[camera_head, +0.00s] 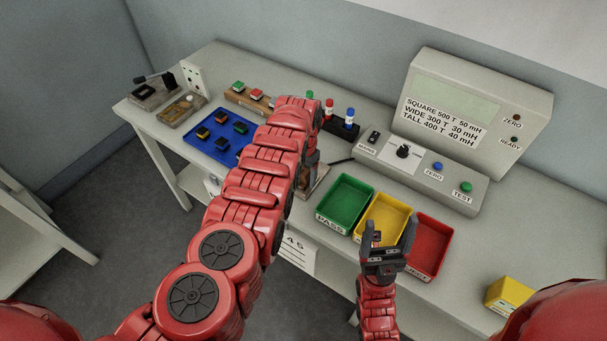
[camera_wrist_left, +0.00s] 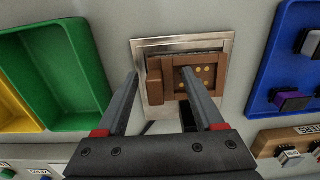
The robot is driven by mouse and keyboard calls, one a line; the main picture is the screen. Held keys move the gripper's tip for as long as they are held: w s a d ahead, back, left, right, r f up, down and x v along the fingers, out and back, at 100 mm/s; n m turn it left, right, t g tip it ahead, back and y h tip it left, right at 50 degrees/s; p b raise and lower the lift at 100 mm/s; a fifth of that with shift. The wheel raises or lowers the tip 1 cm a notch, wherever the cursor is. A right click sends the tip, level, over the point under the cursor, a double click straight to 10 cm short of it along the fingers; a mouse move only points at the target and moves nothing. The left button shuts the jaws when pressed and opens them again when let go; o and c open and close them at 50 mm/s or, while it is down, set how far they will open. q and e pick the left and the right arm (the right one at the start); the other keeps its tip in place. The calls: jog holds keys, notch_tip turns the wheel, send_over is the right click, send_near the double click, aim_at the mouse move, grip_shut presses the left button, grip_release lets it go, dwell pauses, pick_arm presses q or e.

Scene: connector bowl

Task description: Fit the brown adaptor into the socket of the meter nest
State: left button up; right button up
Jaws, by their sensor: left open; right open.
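The brown adaptor (camera_wrist_left: 207,78), a block with gold contacts and a raised bar at its left, lies over the silver-framed meter nest (camera_wrist_left: 225,46) in the left wrist view. I cannot tell whether it is fully seated in the socket. My left gripper (camera_wrist_left: 160,73) is open above it; the raised bar shows between the fingers, and the right finger overlaps the block. Contact is unclear. In the head view my left arm hides most of the nest. My right gripper (camera_head: 390,232) is open and empty, in front of the yellow and red trays.
The green tray (camera_head: 345,204), yellow tray (camera_head: 381,218) and red tray (camera_head: 432,246) stand right of the nest. A blue tray (camera_head: 190,148) with several small parts lies left. The meter (camera_head: 470,100) and its control panel (camera_head: 420,165) stand behind. A yellow box (camera_head: 508,294) is at right.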

pick_arm(q)
notch_tip(320, 180, up, 12)
jog(key=b, duration=0.1)
jog(key=shift+b, duration=0.4)
jog(key=shift+s+d+f, duration=0.1)
jog(key=shift+s, duration=0.05)
dwell(0.4)
